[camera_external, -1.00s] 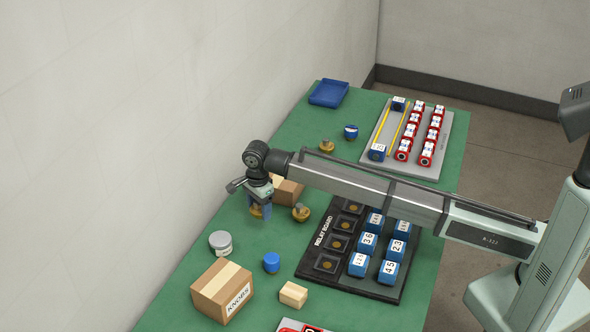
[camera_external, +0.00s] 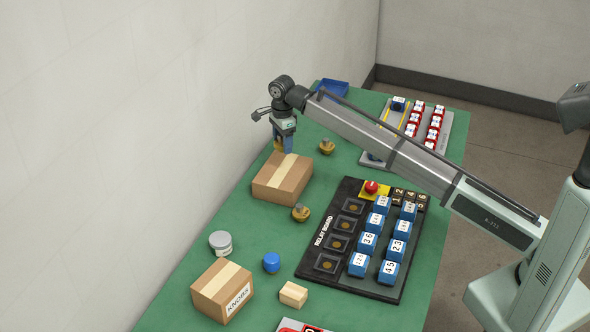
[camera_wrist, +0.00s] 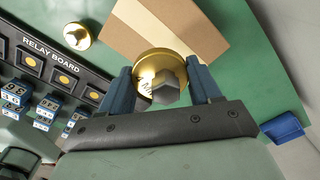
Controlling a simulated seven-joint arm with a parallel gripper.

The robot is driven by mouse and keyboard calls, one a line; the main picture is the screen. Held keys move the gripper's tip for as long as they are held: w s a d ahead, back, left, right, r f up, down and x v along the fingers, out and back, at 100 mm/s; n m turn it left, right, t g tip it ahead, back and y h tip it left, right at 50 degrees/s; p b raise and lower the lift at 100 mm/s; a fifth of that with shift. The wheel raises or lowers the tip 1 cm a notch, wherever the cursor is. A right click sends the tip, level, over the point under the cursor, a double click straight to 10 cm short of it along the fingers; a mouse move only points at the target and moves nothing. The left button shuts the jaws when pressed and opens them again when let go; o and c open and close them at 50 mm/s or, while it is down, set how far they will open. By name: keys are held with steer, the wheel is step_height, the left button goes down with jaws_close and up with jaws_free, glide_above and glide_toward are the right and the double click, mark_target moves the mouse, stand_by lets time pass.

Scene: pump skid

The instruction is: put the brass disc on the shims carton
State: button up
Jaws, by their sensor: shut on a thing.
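My gripper (camera_external: 284,141) is shut on a brass disc (camera_wrist: 148,65) with a grey hexagonal knob. The disc shows between the blue fingers in the wrist view and as a bit of brass in the external view (camera_external: 278,146). A brown carton with a pale tape strip (camera_external: 272,186) stands just below the gripper in the external view. In the wrist view the disc overlaps this carton (camera_wrist: 190,25). The disc appears held above the carton's far end; the gap is hard to judge. I see no label on this carton. Another carton (camera_external: 212,285), at front left, reads KNOBS.
Other brass knobbed discs stand on the green table, one right of the gripper (camera_external: 327,146), one in front of the carton (camera_external: 301,213). A relay board (camera_external: 312,262) with blue blocks lies at right. A grey tin (camera_external: 220,243), blue knob (camera_external: 271,262) and small box (camera_external: 293,294) stand nearer.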

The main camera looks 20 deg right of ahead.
mark_target(283, 170)
steer(key=shift+w+d+r, duration=0.2)
steer(key=shift+w+r, duration=0.45)
steer(key=shift+w, duration=0.05)
steer(key=shift+a+n, duration=0.1)
steer(key=shift+n, duration=0.5)
steer(key=shift+s+n, duration=0.2)
steer(key=shift+n, duration=0.8)
steer(key=shift+f, duration=5)
steer(key=shift+f, duration=0.1)
steer(key=o, duration=1.1)
step_height(283, 170, up, 12)
steer(key=shift+r, duration=0.1)
